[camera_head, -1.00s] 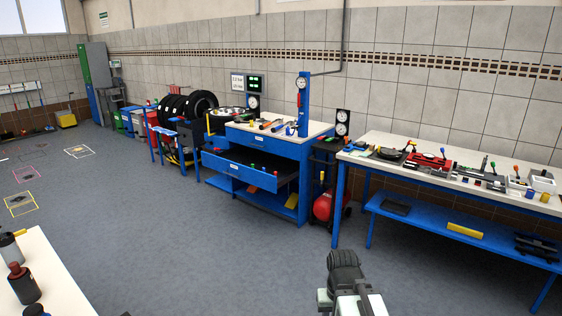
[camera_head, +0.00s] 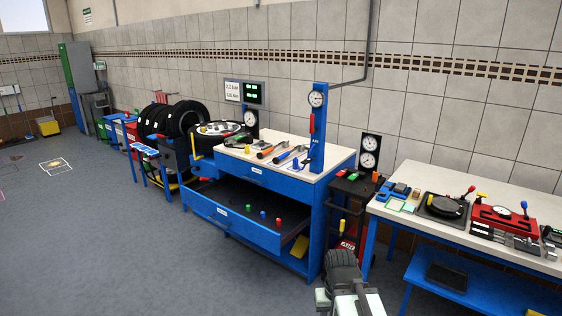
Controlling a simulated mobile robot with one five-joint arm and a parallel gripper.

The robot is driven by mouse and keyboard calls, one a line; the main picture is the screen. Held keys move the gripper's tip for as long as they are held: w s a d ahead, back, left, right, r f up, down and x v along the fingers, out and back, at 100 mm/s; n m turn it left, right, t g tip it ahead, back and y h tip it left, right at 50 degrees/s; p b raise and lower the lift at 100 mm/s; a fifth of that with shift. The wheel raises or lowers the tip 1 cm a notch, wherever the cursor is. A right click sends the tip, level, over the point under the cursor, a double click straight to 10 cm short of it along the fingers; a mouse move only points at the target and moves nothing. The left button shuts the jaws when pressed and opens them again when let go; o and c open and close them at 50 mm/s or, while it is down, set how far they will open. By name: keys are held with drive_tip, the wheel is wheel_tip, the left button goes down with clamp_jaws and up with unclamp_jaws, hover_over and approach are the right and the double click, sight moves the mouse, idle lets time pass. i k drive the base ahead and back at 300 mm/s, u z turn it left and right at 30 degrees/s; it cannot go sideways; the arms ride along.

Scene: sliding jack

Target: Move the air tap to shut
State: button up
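A blue post (camera_head: 319,132) stands at the right end of the blue workbench, with a round gauge (camera_head: 316,99) on top and a small label lower down. A red upright handle (camera_head: 312,123) on the post looks like the air tap; its exact setting is too small to tell. The fingers cannot be made out, and nothing is seen held.
The workbench has an open drawer (camera_head: 238,223) sticking out to the front left, with coloured knobs in it. A white-topped table (camera_head: 415,218) with tools stands at the right. A dark cart (camera_head: 352,187) with gauges fills the gap between them.

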sight(313, 129)
drive_tip(key=u, duration=0.15)
drive_tip(key=i, duration=0.2)
drive_tip(key=u, duration=1.3)
drive_tip(key=i, duration=0.85)
drive_tip(key=z, duration=1.4)
drive_tip(key=i, duration=1.2)
drive_tip(key=u, duration=0.7)
drive_tip(key=i, duration=0.55)
drive_tip(key=z, duration=0.1)
